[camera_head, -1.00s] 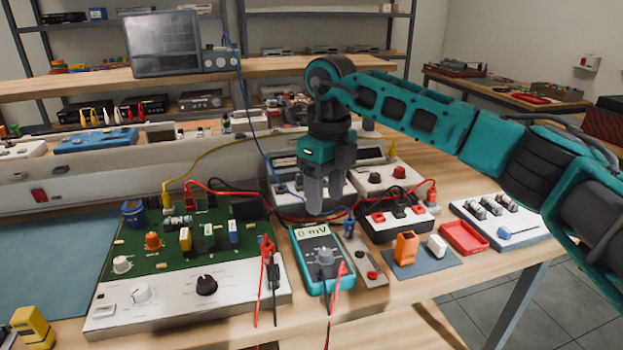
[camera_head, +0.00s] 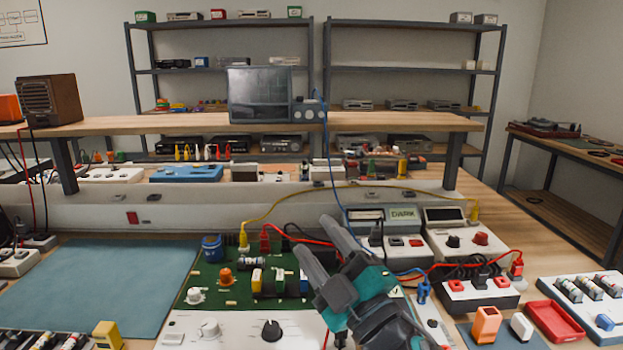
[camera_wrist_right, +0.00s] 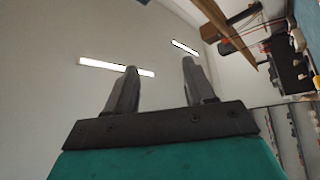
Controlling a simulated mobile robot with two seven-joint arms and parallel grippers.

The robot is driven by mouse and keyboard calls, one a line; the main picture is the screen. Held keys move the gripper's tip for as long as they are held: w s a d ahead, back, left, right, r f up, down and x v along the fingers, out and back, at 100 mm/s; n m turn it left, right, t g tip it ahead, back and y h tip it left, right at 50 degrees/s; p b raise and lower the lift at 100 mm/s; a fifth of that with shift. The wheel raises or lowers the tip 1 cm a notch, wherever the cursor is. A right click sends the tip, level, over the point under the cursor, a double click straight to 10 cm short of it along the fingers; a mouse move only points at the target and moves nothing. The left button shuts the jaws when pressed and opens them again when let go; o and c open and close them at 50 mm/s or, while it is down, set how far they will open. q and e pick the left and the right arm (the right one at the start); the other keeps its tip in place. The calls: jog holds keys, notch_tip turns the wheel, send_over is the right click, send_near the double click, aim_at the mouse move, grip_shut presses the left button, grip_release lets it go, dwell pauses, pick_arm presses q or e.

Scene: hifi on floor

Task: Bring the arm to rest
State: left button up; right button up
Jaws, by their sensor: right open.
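My right gripper (camera_head: 325,250) is in the lower middle of the head view, close to the camera. Its two grey fingers are apart and empty, pointing up and to the left. It hides part of the green circuit board (camera_head: 225,282) and whatever lies directly behind it. In the right wrist view the two fingers (camera_wrist_right: 155,90) stand apart with only wall, ceiling lights and far shelves beyond them. My left gripper does not show in either view.
A workbench carries a white panel with knobs (camera_head: 235,330), a blue mat (camera_head: 100,285), a red tray (camera_head: 553,320) and a black box with red terminals (camera_head: 478,290). A raised shelf (camera_head: 400,121) holds a grey-screened instrument (camera_head: 259,95). Cables (camera_head: 345,190) cross the bench.

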jog(key=s+d+f+m+g+h, duration=0.3)
jog(key=d+f+m+h, duration=0.35)
jog(key=f, duration=0.25)
jog(key=s+d+f+m+g+h, duration=0.2)
jog(key=s+d+f+m+h, duration=0.1)
jog(key=d+f+m+h, duration=0.4)
jog(key=s+d+f+m+g, duration=0.1)
jog(key=s+d+f+g, duration=0.2)
jog(key=s, duration=0.4)
jog(key=s+d+f+m+g+y, duration=0.1)
jog(key=s+f+g, duration=0.35)
jog(key=s, duration=0.25)
jog(key=s+d+f+m+g, duration=0.1)
jog(key=s+d+f+g, duration=0.1)
jog(key=s+f+g, duration=0.3)
pick_arm(q)
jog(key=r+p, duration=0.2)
jog(key=p, duration=0.1)
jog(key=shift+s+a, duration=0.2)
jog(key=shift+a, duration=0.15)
pick_arm(e)
jog(key=w+a+f+t+y, duration=0.2)
jog(key=w+f+t, duration=0.3)
jog(key=t, duration=0.4)
jog(key=shift+w+a+n+t, duration=0.35)
jog(key=shift+w+a, duration=0.1)
jog(key=shift+a, duration=0.2)
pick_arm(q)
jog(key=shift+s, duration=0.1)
